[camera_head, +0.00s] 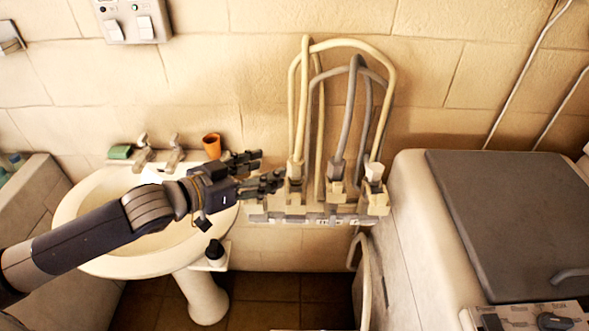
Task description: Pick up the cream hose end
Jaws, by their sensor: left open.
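A cream hose (302,95) loops up against the wall. Its left end (295,169) sits upright in a pale rack or manifold (265,211) on the wall; another pale end piece (375,172) stands at the rack's right. A grey hose (348,115) stands between them. My left gripper (270,167) reaches in from the left, open and empty, with its fingers pointing right at the left cream end. The lower fingertip is very close to that end; I cannot tell whether they touch. My right gripper is not in view.
A cream washbasin (88,200) on a pedestal stands below my left arm. An orange cup (212,146), two taps (142,155) and a green sponge-like block (120,152) are at its back. A washing machine (430,235) with a dark lid stands close right of the rack.

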